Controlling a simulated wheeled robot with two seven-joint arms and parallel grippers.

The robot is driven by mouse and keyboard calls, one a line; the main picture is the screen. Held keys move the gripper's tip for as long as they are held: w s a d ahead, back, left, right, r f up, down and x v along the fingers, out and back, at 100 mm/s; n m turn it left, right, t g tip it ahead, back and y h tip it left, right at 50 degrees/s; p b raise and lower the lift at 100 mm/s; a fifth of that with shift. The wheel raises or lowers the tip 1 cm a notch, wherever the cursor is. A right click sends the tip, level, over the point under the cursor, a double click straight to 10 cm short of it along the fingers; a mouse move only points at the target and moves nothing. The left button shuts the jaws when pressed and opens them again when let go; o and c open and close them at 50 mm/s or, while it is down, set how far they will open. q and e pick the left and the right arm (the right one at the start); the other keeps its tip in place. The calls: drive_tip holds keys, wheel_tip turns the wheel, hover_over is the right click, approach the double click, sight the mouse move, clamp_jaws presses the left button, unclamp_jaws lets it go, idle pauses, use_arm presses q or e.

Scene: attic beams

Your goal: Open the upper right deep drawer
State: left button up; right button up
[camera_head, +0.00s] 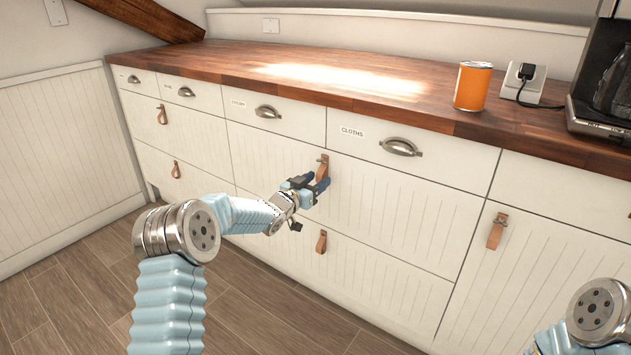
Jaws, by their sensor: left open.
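The upper right deep drawer (400,205) is a wide cream grooved front below the two shallow drawers in the middle of the cabinet. It looks closed, flush with the fronts around it. Its brown leather pull (322,162) hangs near the top centre. My left gripper (318,182) is open at this pull, its dark fingers overlapping the pull's lower part in the picture. I cannot tell whether the pull lies between the fingers or whether they touch it. My right arm shows only in the lower right corner, and its gripper is out of view.
Shallow drawers with metal cup handles (400,147) run above. The lower deep drawer has its own leather pull (321,241). An orange can (473,86), a socket with a plug (524,80) and a coffee machine (602,85) are on or behind the wooden counter (230,62). The floor (75,310) looks clear.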

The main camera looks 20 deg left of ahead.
use_arm(q)
clamp_jaws()
idle(0.3)
drive_tip(key=shift+s, duration=0.1)
use_arm(e)
drive_tip(key=shift+f, duration=0.1)
